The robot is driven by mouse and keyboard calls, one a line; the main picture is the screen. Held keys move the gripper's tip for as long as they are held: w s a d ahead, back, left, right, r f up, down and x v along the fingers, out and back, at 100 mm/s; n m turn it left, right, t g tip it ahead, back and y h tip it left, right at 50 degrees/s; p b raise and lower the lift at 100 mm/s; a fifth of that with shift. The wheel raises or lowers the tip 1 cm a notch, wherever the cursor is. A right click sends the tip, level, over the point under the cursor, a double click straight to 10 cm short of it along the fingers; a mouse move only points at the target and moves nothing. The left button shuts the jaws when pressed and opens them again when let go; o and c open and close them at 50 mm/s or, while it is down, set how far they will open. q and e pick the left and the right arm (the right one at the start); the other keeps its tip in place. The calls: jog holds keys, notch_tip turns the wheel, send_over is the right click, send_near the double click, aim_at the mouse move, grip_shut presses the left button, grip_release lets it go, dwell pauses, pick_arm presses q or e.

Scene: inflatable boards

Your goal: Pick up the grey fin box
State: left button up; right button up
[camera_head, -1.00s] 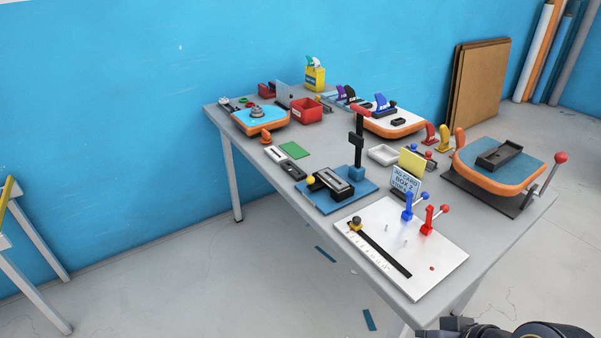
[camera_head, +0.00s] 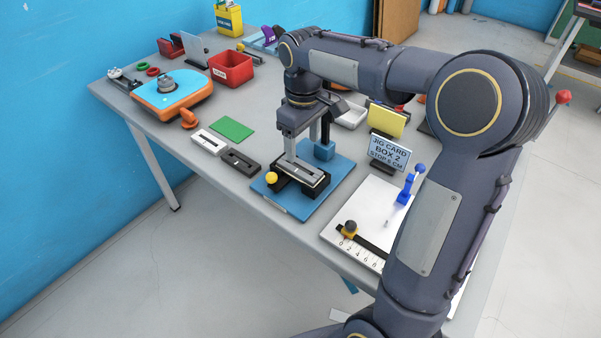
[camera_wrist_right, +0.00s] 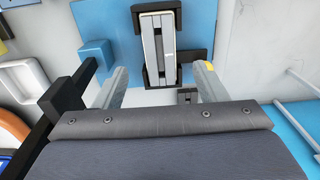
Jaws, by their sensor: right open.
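The grey fin box (camera_head: 308,174) is a long slotted block. It lies in a black cradle on a blue base plate (camera_head: 331,189); in the right wrist view the box (camera_wrist_right: 150,50) runs up the picture between black cradle parts. My right gripper (camera_head: 298,158) is open and points down just over the box. My left gripper is out of view.
A black post (camera_head: 325,128) with a blue foot stands close behind the gripper. A yellow knob (camera_head: 271,178) sits at the cradle's left. White (camera_head: 210,142) and black (camera_head: 240,162) slotted blocks lie left. A jig card (camera_head: 387,152) and white board (camera_head: 345,215) are right.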

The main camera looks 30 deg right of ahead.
aim_at(301, 169)
jog(key=f, duration=0.7)
jog(key=shift+w+f, duration=0.2)
jog(key=c, duration=1.2)
jog(key=shift+r, duration=0.1)
